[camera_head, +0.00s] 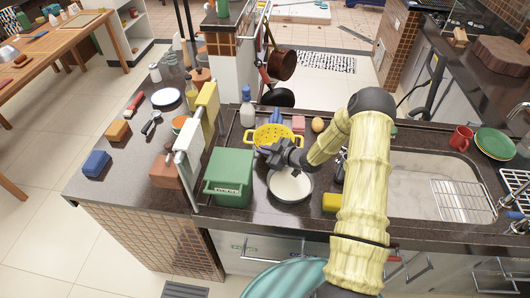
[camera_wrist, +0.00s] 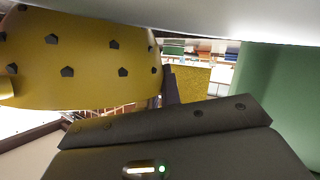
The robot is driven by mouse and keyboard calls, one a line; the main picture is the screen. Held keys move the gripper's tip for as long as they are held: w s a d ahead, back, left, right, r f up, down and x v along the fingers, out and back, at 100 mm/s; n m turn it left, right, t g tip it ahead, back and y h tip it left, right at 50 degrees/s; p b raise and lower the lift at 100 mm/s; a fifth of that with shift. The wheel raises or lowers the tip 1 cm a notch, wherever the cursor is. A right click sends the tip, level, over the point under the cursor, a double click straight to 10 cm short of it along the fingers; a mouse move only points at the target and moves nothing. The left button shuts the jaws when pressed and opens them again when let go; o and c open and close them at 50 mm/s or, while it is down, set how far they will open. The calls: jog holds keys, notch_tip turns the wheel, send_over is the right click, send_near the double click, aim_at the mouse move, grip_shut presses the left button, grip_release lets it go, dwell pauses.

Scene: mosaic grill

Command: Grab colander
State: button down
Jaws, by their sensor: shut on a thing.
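The yellow colander (camera_head: 266,132) stands on the dark counter, just behind a round white-filled pan or bowl (camera_head: 289,187). In the wrist view its curved, perforated yellow wall (camera_wrist: 80,60) fills the upper left. My gripper (camera_head: 277,153) is at the colander's near side and is shut on it. In the wrist view a dark finger (camera_wrist: 170,125) runs across below the colander wall. The exact grip point is partly hidden by my gripper.
A green box (camera_head: 229,176) stands close on the left and shows at the right of the wrist view (camera_wrist: 276,90). A spray bottle (camera_head: 247,108), a pink block (camera_head: 298,123) and an orange-brown round item (camera_head: 318,124) are nearby. The sink (camera_head: 420,180) lies to the right.

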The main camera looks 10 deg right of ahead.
notch_tip(320, 180, up, 9)
jog(key=shift+f+b, duration=0.15)
jog(key=shift+b, duration=0.85)
